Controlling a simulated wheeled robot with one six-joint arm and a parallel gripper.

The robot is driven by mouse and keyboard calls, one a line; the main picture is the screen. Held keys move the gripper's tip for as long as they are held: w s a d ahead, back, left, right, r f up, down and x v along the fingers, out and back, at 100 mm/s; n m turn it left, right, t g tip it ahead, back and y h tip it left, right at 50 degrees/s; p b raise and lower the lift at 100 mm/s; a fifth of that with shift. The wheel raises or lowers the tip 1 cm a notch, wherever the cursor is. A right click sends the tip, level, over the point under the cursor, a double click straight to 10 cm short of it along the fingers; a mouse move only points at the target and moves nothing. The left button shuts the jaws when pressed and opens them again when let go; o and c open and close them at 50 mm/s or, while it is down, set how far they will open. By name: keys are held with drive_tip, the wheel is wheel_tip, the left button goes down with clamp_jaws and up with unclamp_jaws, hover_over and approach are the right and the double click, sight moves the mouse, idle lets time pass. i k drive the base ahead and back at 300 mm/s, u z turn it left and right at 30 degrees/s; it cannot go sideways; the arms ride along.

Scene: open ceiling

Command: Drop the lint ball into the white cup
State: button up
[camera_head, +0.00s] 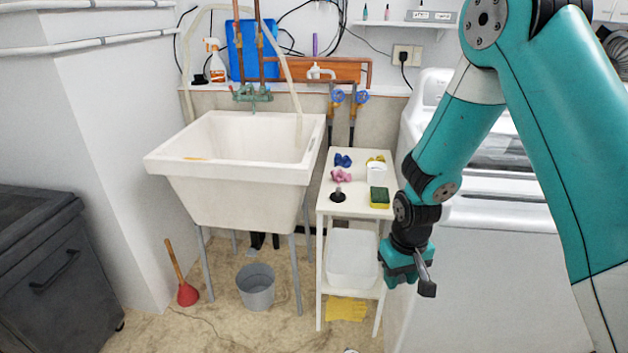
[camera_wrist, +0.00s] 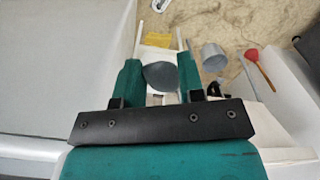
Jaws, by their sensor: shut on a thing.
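My gripper (camera_wrist: 158,68) is shut on a grey rounded lump, the lint ball (camera_wrist: 160,76), which sits between the two teal fingers in the wrist view. In the head view my gripper (camera_head: 420,272) hangs in front of the washing machine, right of and lower than the small white shelf's top. The lint ball is hard to make out there. The white cup (camera_head: 376,173) stands upright on the shelf's top, near its back right, behind a green-and-yellow sponge (camera_head: 379,197). The cup is not clearly seen in the wrist view.
The white shelf (camera_head: 350,209) also bears pink and blue crumpled things (camera_head: 342,160) and a dark stopper (camera_head: 338,195). A white basin (camera_head: 352,258) is on its lower level. The sink (camera_head: 240,165) is left, the washing machine (camera_head: 490,260) right. A grey bucket (camera_head: 256,290) stands on the floor.

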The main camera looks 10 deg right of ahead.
sight(375, 182)
drive_tip(key=u, duration=0.1)
drive_tip(key=i, duration=1)
